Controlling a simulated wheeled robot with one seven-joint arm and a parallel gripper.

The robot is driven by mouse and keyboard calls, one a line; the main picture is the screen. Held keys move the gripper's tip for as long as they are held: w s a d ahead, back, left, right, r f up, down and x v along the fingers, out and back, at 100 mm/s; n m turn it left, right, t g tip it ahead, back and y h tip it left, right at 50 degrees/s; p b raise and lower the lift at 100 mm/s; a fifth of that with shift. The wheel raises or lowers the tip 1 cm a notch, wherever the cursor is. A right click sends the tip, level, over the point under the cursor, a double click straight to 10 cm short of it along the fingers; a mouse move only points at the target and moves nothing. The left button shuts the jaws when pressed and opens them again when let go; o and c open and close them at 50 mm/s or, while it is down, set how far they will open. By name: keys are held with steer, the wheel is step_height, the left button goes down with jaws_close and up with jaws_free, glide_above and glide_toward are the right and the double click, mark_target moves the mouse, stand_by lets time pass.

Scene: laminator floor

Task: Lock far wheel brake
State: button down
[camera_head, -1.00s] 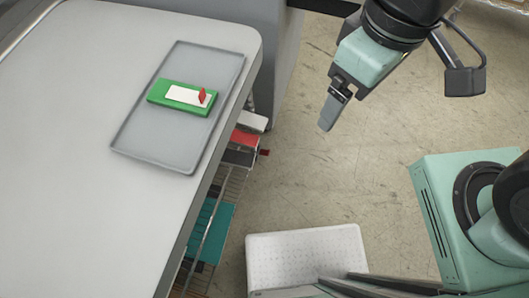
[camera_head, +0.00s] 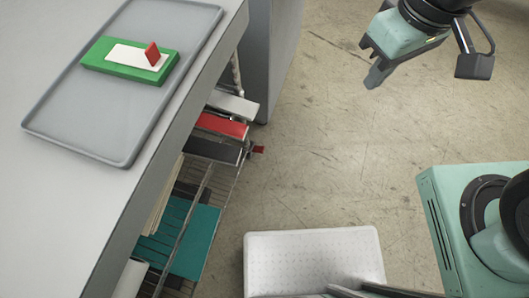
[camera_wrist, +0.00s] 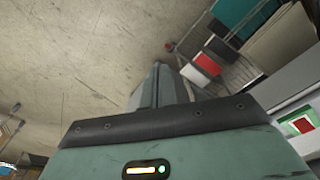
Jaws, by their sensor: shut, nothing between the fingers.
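A small red tab (camera_head: 258,149) sticks out low at the outer edge of the wire rack cart (camera_head: 220,185), beside the table. It may be a wheel brake pedal, but its setting and the wheel are too small to make out. The tab also shows in the wrist view (camera_wrist: 170,46), past my fingers. My gripper (camera_head: 376,78) is shut and empty, over open floor to the right of the cart and well apart from the tab. Its closed fingers also show in the wrist view (camera_wrist: 165,85).
The grey table (camera_head: 60,200) overhangs the cart and bears a grey tray (camera_head: 100,138) with a green block (camera_head: 125,66) topped by a white plate and red flap. White, red, black and teal items fill the cart. A grey cabinet (camera_head: 272,50) stands behind.

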steer(key=w+d+f+m+b, duration=0.1)
steer(key=w+d+f+b, duration=0.3)
steer(key=f+b, duration=0.9)
steer(key=w+d+f+m+t+b, duration=0.15)
steer(key=w+f+b, duration=0.45)
steer(key=f+b, duration=0.75)
steer(key=w+d+f+m+b, duration=0.2)
steer(key=w+d+f+b, duration=0.2)
steer(key=f+b, duration=0.95)
steer(key=n+g, duration=0.1)
steer(key=n, duration=0.3)
glide_toward(262, 149)
steer(key=shift+w+a+r, duration=0.1)
steer(key=shift+a+r, duration=0.1)
steer(key=f+b, duration=0.7)
steer(key=shift+w+a, duration=0.15)
steer(key=shift+w, duration=0.15)
